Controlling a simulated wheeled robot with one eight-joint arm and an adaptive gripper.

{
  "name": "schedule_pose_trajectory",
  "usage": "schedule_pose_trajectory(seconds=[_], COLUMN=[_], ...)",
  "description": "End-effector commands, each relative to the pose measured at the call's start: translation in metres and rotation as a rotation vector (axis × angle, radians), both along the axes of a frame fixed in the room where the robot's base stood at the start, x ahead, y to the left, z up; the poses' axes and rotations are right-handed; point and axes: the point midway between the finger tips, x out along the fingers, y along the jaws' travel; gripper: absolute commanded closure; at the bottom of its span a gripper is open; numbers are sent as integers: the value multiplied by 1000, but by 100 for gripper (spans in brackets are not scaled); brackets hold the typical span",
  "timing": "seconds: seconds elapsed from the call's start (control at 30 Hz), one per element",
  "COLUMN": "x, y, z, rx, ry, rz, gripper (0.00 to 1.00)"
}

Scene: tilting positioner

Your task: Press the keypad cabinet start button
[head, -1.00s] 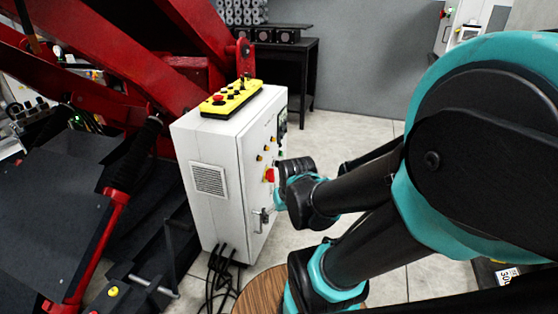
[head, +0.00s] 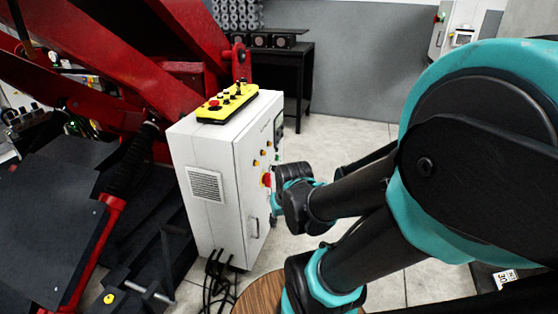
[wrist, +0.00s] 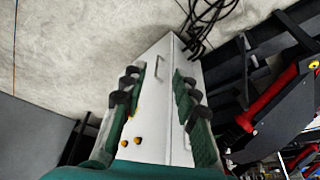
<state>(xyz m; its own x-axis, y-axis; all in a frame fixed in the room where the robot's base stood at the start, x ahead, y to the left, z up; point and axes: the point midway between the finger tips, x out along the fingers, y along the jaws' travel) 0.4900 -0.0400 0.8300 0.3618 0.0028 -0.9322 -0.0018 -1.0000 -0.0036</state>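The white keypad cabinet (head: 212,218) stands left of my arm in the head view, with a yellow control box (head: 227,104) on top. Its door carries several orange buttons (head: 263,152), a red switch (head: 266,180) and a dark panel (head: 278,126) near the far edge. I cannot tell which is the start button. In the wrist view, my gripper (wrist: 160,76) is open and empty, its two fingers apart over the cabinet door. The door handle (wrist: 157,66) and yellow-orange buttons (wrist: 137,140) show between them.
A red tilting frame (head: 120,60) stands behind and left of the cabinet. Black cables (head: 215,277) run from its base to the floor, near a round wooden top (head: 262,296). A dark table (head: 288,75) stands at the back.

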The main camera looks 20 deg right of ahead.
Motion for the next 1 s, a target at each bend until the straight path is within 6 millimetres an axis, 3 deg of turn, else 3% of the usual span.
schedule_pose_trajectory(seconds=[0.03,0.2,1.0], x=[0,0,0], y=[0,0,0], z=[0,0,0], rx=[0,0,0], ry=[0,0,0], rz=[0,0,0], gripper=[80,100,100])
